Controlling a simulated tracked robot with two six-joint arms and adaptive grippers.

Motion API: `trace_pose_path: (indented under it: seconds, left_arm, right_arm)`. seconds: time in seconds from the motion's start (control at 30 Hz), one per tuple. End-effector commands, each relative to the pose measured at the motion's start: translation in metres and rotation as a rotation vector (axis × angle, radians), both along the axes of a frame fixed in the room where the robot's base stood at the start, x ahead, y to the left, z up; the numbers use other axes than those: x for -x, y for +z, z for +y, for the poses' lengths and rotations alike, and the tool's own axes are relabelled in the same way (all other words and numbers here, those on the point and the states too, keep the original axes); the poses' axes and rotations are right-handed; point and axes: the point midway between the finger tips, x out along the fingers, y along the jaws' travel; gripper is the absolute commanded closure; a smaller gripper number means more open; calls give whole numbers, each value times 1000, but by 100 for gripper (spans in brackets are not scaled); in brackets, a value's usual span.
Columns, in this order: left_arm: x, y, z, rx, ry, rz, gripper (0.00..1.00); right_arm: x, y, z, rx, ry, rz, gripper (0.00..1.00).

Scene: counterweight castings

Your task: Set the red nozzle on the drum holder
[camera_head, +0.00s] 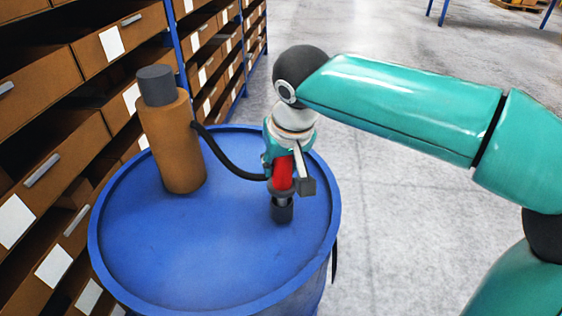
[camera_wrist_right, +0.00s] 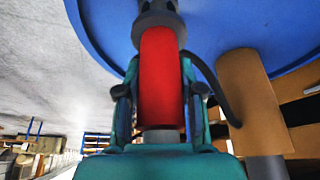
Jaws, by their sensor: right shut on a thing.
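The red nozzle (camera_head: 283,172) stands roughly upright over the right part of the blue drum (camera_head: 160,262). My right gripper (camera_head: 288,176) is shut on it from above. In the wrist view the red body (camera_wrist_right: 160,80) lies between both fingers (camera_wrist_right: 158,95). The dark grey drum holder (camera_head: 282,211) is a short round cup directly under the nozzle; it also shows in the wrist view (camera_wrist_right: 157,18). The nozzle's lower end meets the holder's mouth or lies just over it; I cannot tell how deep it sits. My left gripper is out of view.
A brown cylinder with a grey cap (camera_head: 172,140) stands on the drum's far left. A black hose (camera_head: 228,160) runs from it to the nozzle. Shelving with brown bins (camera_head: 60,150) is close on the left. The concrete floor (camera_head: 400,225) to the right is clear.

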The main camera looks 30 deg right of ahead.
Motion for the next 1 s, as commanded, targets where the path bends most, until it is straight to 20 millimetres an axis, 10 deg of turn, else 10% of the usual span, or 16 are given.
trace_pose_path:
  seconds: [1.0]
  left_arm:
    - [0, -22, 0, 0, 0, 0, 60]
  right_arm:
    - [0, -25, 0, -1, -1, -3, 100]
